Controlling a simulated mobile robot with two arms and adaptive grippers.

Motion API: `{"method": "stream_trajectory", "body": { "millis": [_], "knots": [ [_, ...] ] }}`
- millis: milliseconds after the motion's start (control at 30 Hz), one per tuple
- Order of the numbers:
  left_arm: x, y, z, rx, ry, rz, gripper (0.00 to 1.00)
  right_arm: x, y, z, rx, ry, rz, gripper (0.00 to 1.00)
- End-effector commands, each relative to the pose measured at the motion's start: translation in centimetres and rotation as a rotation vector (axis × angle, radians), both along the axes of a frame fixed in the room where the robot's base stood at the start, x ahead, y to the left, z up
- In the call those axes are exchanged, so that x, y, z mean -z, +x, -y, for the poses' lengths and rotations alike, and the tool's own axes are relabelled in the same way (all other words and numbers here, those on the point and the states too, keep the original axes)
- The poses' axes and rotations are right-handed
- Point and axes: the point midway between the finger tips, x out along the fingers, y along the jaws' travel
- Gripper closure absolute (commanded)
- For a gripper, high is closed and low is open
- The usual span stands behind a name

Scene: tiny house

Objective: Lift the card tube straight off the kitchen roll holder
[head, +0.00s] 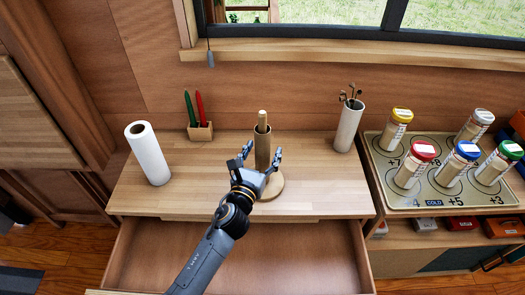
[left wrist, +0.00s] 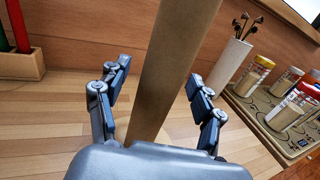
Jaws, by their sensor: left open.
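The brown card tube (head: 262,146) stands upright around the post of the wooden kitchen roll holder (head: 272,188). The light wooden post tip shows above the tube, and the round base shows below it. My left gripper (head: 262,158) is open in front of the tube, with a finger on each side of it. In the left wrist view the tube (left wrist: 172,65) runs between the two spread fingers, with gaps visible on both sides. My right gripper is not in view.
A white paper roll (head: 148,155) stands at left. A wooden block with green and red candles (head: 200,132) is behind. A pale cylinder with dark sticks (head: 347,127) is at back right. A tray of lidded jars (head: 440,200) lies far right. A drawer (head: 240,255) is open in front.

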Motion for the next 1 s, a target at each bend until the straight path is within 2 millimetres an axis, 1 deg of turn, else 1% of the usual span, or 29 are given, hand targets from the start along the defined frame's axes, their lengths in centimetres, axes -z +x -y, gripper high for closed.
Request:
{"method": "stream_trajectory", "body": {
  "millis": [267,300,467,500,533,567,767,1000],
  "knots": [
    [0.0,0.1,0.0,0.0,-0.001,-0.001,0.33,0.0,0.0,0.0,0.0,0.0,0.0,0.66],
    [0.0,0.1,0.0,0.0,-0.001,-0.001,0.41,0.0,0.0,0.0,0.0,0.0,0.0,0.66],
    [0.0,0.1,0.0,-0.001,-0.001,-0.001,0.74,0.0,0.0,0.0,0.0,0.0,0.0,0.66],
    [0.0,0.1,0.0,-0.001,-0.001,-0.001,0.82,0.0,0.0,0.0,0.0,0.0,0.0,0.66],
    [0.0,0.1,0.0,-0.001,-0.001,-0.001,0.88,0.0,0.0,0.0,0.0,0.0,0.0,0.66],
    [0.0,0.1,0.0,-0.001,-0.001,-0.001,0.91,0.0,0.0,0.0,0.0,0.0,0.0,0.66],
    [-0.4,0.1,0.0,0.0,0.0,-0.001,0.91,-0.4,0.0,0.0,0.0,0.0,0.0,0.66],
    [-2.1,0.1,0.0,0.0,-0.001,-0.001,0.91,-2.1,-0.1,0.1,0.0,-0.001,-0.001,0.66]
  ]
}}
